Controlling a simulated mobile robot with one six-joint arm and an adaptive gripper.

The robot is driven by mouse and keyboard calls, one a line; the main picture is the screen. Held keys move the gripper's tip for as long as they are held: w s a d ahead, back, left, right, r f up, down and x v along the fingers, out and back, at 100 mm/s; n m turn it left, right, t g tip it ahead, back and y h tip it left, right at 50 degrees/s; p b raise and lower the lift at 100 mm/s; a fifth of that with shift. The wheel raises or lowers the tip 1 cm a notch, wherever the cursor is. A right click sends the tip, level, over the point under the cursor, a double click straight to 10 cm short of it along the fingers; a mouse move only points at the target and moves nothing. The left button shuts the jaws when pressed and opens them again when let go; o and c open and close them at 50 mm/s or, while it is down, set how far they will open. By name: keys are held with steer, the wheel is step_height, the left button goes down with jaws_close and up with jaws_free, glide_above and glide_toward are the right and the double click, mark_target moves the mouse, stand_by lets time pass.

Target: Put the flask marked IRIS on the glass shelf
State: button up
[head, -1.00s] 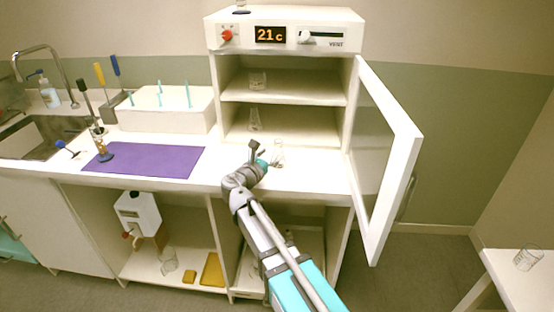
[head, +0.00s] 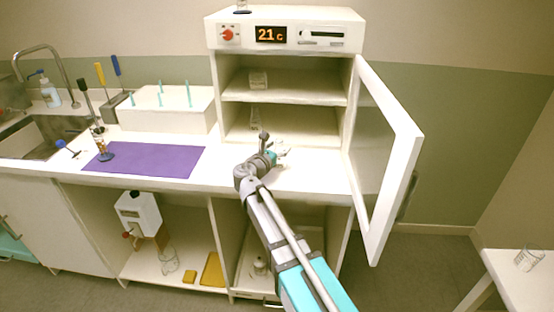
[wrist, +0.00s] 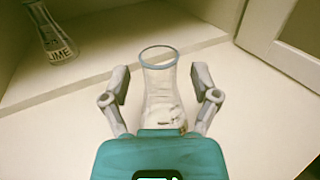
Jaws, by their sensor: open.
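A clear glass flask (wrist: 160,95) stands upright on the white counter in front of the open cabinet. Its marking is mostly hidden behind my gripper's body, so I cannot read it. My gripper (wrist: 159,82) is open, with one finger on each side of the flask's body; contact is not clear. In the head view my gripper (head: 271,156) covers part of this flask (head: 283,147). A flask marked LIME (wrist: 57,42) stands on the cabinet's bottom level, also seen in the head view (head: 255,118). The cabinet's middle shelf (head: 310,97) looks cream; I cannot tell if it is glass.
The cabinet door (head: 388,160) stands open at the right. A beaker (head: 258,80) is on the middle shelf, whose right part is clear. A purple mat (head: 150,162) and a white pegged box (head: 165,108) are to the left. Another glass (head: 528,259) stands on the right table.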

steer(key=shift+w, duration=0.1)
stand_by(0.5)
jaws_close()
